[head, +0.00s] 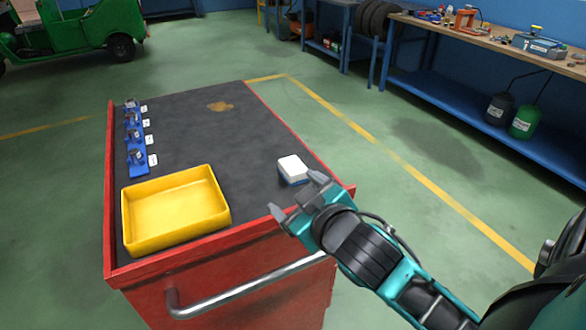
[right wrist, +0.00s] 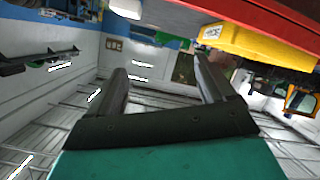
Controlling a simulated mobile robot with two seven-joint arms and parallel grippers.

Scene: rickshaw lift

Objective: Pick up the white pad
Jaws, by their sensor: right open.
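The white pad (head: 293,167) is a small white block with a blue base. It lies on the dark top of the red cart (head: 210,105), near the right edge. My right gripper (head: 296,198) is open and empty, just in front of the pad on the near side and apart from it. In the right wrist view my open fingers (right wrist: 160,85) have nothing between them. A white piece at the top of that view (right wrist: 126,8) looks like the pad, partly cut off by the frame edge. My left gripper is not in view.
A yellow tray (head: 222,217) stands at the cart's near left. Several blue holders with white tags (head: 136,135) line the left edge. A metal handle (head: 245,290) runs along the cart's front. A workbench (head: 480,38) stands at the back right. The middle of the cart top is clear.

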